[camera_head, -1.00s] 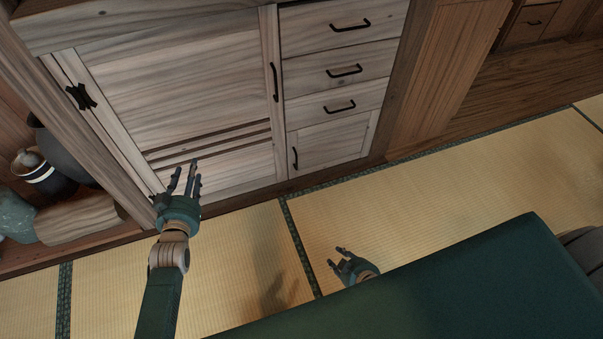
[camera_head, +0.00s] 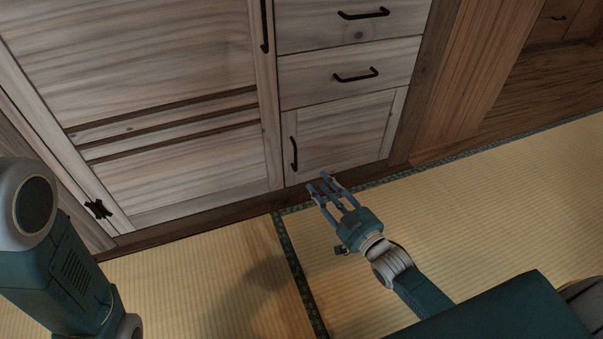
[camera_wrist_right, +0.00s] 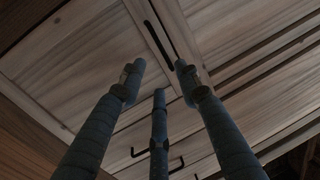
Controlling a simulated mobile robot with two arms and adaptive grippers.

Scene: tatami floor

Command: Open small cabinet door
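The small cabinet door (camera_head: 348,135) is a pale wooden panel below the drawers, flush with the cabinet front and shut. Its black bar handle (camera_head: 294,153) is upright near the door's left edge. My right gripper (camera_head: 322,184) is in front of the door's lower left, below and to the right of the handle, apart from it. Its fingers are spread and empty. In the right wrist view the fingers (camera_wrist_right: 158,75) point at the cabinet, with the handle (camera_wrist_right: 158,42) beyond them. My left gripper is out of view; only part of my left arm shows.
Drawers (camera_head: 350,75) with black handles are above the small door. The tatami floor (camera_head: 520,200) in front is clear.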

